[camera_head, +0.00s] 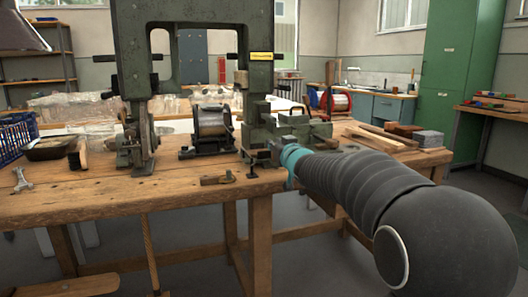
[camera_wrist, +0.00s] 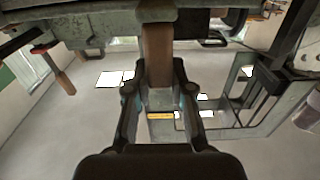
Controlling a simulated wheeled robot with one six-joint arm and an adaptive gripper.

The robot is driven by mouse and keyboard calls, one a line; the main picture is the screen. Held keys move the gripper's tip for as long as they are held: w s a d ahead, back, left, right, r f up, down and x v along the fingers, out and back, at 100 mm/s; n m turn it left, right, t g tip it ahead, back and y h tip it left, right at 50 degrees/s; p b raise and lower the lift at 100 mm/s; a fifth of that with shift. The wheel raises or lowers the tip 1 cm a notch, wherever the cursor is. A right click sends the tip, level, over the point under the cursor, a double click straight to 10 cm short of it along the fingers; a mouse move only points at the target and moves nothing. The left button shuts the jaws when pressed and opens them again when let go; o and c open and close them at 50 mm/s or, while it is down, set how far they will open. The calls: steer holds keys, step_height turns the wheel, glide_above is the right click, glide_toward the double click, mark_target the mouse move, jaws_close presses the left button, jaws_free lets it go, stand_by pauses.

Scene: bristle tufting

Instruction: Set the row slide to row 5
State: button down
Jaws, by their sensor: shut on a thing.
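The green tufting machine (camera_head: 258,125) stands on the workbench, with a green slide block (camera_head: 300,130) at its right foot. My gripper (camera_head: 276,148) is at the front of this block, small and partly hidden by my wrist. In the wrist view my gripper (camera_wrist: 160,78) is shut on a brown bar-shaped handle (camera_wrist: 158,48), one finger on each side. The handle runs up to a grey-green metal part (camera_wrist: 105,18) at the top of that view. I cannot tell the slide's row setting; no row marks are readable.
A dark bowl (camera_head: 48,148) sits far left.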

steer(key=shift+a, duration=0.15)
steer(key=c, duration=1.4)
jaws_free()
steer(key=o, duration=0.4)
steer(key=shift+s+a, duration=0.1)
steer(key=shift+a, duration=0.15)
steer(key=shift+d, duration=0.1)
steer(key=shift+d, duration=0.1)
